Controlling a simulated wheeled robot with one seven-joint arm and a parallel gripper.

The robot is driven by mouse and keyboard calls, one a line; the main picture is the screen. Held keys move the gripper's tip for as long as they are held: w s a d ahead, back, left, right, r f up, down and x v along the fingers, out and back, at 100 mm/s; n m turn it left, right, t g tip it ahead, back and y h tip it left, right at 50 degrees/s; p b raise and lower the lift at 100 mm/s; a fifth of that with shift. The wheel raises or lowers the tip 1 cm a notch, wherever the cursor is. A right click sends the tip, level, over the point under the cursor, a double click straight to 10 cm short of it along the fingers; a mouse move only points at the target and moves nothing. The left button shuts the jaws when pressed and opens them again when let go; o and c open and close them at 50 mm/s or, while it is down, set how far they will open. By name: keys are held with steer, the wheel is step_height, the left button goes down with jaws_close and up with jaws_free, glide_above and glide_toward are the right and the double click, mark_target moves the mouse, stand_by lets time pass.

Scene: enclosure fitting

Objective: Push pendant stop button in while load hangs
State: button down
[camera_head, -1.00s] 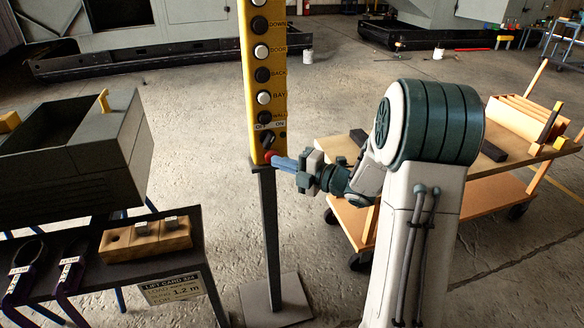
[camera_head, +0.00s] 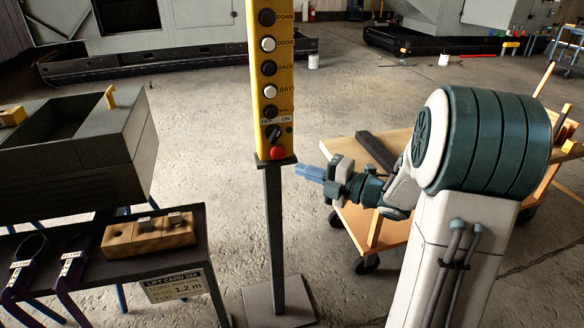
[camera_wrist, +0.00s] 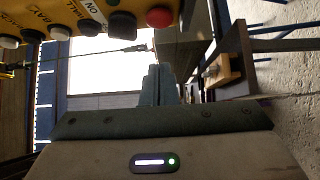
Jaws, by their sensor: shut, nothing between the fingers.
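The yellow pendant (camera_head: 261,100) stands upright on a dark post (camera_head: 274,225) with a square foot. Its red stop button (camera_head: 277,153) is at the bottom, under the OFF/ON switch (camera_head: 273,134). In the wrist view the red button (camera_wrist: 159,17) shows at the top, beside the black switch (camera_wrist: 122,25). My gripper (camera_head: 298,170) is shut and empty, its blue fingers to the right of the pendant and a little below the button, apart from it. The fingers also show in the wrist view (camera_wrist: 158,72). No hanging load can be made out.
A wooden cart (camera_head: 350,165) stands behind my arm. Floor is clear around the post.

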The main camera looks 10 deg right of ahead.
steer(key=v, duration=0.6)
steer(key=shift+f, duration=0.1)
steer(key=w+d+r+m+t+h+p, duration=0.1)
steer(key=d+r+m+h+p, duration=0.15)
steer(key=m+h, duration=0.55)
steer(key=w+d+r+m+h+p, duration=0.1)
steer(key=d+r+m+h+p, duration=0.2)
steer(key=m+h, duration=0.5)
steer(key=s+a+m+g+p, duration=0.1)
steer(key=s+a+m+g, duration=0.2)
steer(key=s, duration=0.4)
steer(key=s+a+m+g+y+p, duration=0.1)
steer(key=s+a+m+g, duration=0.2)
steer(key=s+m, duration=0.2)
steer(key=s+a+f+m+g+y+p, duration=0.1)
steer(key=s+a+m+g, duration=0.2)
steer(key=s, duration=0.6)
steer(key=shift+s+a+m+g+p, duration=0.4)
steer(key=shift+a+m, duration=0.1)
steer(key=shift+m, duration=0.2)
